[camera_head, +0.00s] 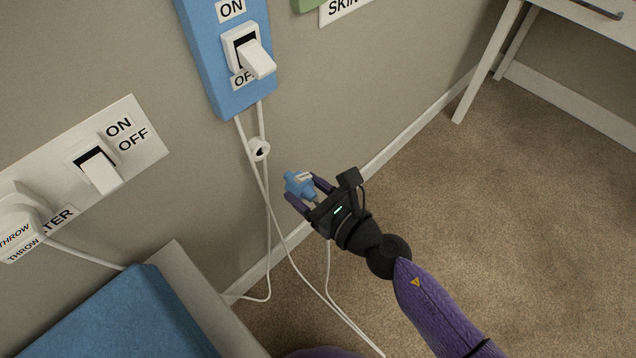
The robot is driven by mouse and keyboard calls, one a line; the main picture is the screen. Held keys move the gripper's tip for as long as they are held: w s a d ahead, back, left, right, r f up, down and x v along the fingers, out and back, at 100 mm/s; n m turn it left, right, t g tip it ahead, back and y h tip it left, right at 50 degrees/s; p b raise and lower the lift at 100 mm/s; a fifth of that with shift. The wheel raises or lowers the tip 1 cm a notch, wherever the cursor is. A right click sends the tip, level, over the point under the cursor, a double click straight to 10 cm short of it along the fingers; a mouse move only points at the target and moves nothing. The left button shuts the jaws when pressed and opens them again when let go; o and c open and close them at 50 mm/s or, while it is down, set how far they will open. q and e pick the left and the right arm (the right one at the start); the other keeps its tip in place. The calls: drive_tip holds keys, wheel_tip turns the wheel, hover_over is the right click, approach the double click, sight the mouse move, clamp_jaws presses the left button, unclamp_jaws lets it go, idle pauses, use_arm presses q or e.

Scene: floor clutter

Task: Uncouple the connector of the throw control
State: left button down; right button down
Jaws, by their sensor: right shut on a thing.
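My right gripper (306,190) is shut on a small blue connector (298,184) with a pale label, held in the air in front of the wall. A white connector end (260,149) with a dark opening hangs on the white cables below the blue control panel (230,90). The blue connector and the white end are apart, with a gap between them. The panel carries a white rocker switch (254,58) between ON and OFF labels. A white plug (18,218) marked THROW sits at the left edge. My left gripper is not in view.
A white wall plate (150,130) with another ON/OFF switch is at left. A blue-topped piece of furniture (130,320) stands at bottom left. White cables (290,255) hang to the floor. A white table (490,60) is at upper right. The carpet (520,220) at right is clear.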

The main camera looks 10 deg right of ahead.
sight(290, 177)
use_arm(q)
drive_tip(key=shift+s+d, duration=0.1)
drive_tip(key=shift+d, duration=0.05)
use_arm(e)
drive_tip(key=shift+s+d, duration=0.1)
drive_tip(key=shift+w, duration=0.2)
drive_tip(key=x, duration=0.4)
drive_tip(key=shift+r, duration=0.15)
drive_tip(key=shift+w+a, duration=0.5)
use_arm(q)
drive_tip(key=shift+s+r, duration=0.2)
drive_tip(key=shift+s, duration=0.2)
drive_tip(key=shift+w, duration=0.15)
